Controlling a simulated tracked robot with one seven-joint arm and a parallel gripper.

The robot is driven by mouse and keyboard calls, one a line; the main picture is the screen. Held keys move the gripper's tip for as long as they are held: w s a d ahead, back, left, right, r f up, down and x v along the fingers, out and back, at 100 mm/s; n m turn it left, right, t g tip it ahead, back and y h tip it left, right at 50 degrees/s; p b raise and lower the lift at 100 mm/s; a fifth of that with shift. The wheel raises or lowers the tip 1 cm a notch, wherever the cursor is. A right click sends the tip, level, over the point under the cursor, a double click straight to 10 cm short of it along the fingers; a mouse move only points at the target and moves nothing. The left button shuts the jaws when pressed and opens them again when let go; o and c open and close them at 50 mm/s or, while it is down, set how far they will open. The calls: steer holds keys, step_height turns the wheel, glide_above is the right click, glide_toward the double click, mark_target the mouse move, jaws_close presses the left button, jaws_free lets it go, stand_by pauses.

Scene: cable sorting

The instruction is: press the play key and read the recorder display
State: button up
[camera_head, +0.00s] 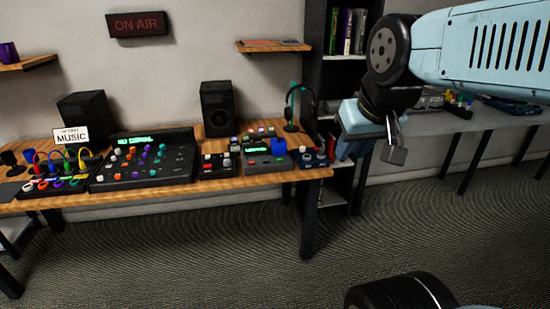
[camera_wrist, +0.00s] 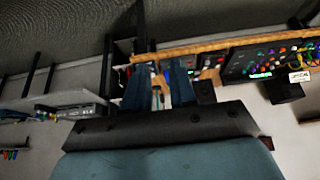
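The likely recorder (camera_head: 265,161) is a small dark box near the right end of the wooden desk in the head view. Its lit green display (camera_head: 257,149) is too small to read. A blue block-like part (camera_head: 279,147) stands at its right. I cannot pick out the play key among the small buttons. My gripper (camera_head: 349,154) hangs to the right of the desk, apart from the recorder. In the wrist view its two blue fingers (camera_wrist: 158,92) are spread with a gap and hold nothing visible. I cannot identify the recorder in the wrist view.
A mixer (camera_head: 140,169) with coloured knobs and a patch panel (camera_head: 52,184) with coloured cables are at the desk's left. A headphone stand (camera_head: 291,126) and speaker (camera_head: 216,108) stand behind. A dark shelf (camera_head: 315,55) rises behind my gripper. Carpet ahead is open.

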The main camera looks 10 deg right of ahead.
jaws_close()
stand_by(1.4)
